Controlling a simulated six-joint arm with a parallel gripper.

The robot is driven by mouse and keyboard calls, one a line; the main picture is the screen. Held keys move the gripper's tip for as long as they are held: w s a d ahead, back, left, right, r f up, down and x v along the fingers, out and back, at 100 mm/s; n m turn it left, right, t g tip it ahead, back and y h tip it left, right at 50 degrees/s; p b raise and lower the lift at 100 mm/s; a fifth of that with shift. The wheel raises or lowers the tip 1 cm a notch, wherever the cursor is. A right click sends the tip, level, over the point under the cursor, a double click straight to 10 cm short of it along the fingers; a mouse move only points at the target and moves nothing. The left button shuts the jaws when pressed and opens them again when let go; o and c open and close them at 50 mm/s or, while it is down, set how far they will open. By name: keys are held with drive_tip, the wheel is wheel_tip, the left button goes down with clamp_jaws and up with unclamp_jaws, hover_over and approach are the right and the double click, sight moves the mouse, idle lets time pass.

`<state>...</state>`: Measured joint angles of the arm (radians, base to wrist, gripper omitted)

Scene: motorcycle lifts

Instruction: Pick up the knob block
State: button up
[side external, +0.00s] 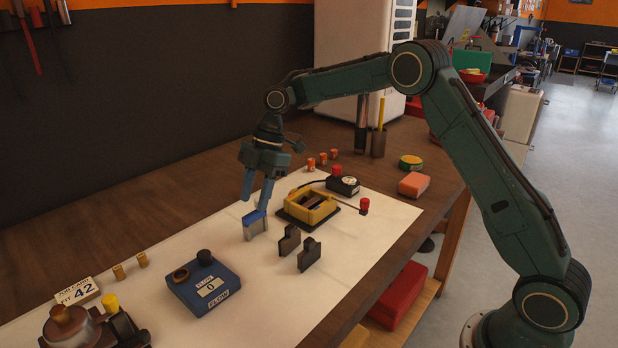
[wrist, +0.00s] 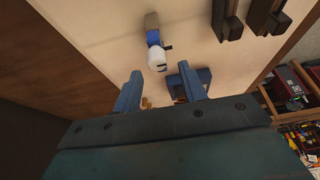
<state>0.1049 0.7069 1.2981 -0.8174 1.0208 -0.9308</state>
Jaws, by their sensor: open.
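A blue box (side external: 204,286) marked FLOW, with a round black knob on top, lies on the white mat (side external: 340,262) at the front left. In the wrist view the box (wrist: 203,76) is partly hidden by the right finger. A small grey block (side external: 254,229) with a blue top stands upright on the mat. In the wrist view it is grey and blue (wrist: 153,33) with a white rounded end, ahead of the fingers. I cannot tell which of these is the knob block. My gripper (side external: 255,206) is open, just above the small block, its fingers (wrist: 163,84) apart and empty.
Two dark notched blocks (side external: 309,254) stand close by to the right. A yellow tray (side external: 307,206) on a dark base is behind them. A brown pot-like part (side external: 70,326) is at the front left. The mat's front right is clear.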

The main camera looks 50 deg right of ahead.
sight(251, 214)
drive_tip(key=shift+a+f, duration=0.1)
drive_tip(key=shift+f, duration=0.05)
drive_tip(key=shift+x, duration=2.5)
clamp_jaws()
